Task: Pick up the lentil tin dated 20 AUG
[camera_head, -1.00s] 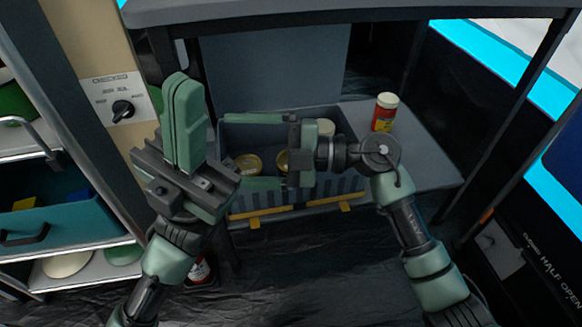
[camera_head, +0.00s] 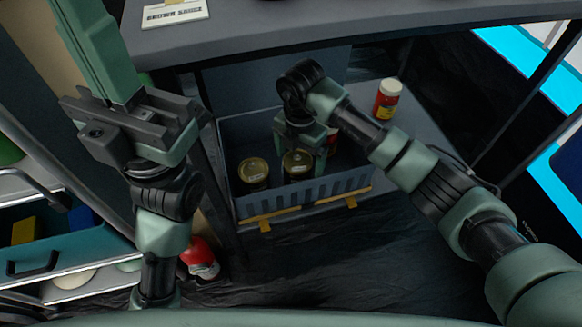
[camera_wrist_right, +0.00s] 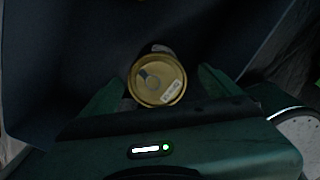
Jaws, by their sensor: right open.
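Two gold-lidded tins stand in the grey crate (camera_head: 357,184), a left tin (camera_head: 253,172) and a right tin (camera_head: 298,164). Their small lid labels are too small to read. My right gripper (camera_head: 301,148) points down into the crate at the right tin, partly covering it. In the right wrist view a gold tin (camera_wrist_right: 158,82) with a pull ring and a pale label lies between the open fingers, with gaps on both sides. The label's date is not legible. My left gripper (camera_head: 95,45) is raised at the upper left, away from the crate; its finger gap is not clear.
A red jar with a white lid (camera_head: 387,99) stands on the shelf right of the crate. Another red item (camera_head: 332,141) shows inside the crate, partly hidden by my gripper. The tabletop (camera_head: 350,22) overhangs behind. A red-and-white container (camera_head: 200,258) is low at the left.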

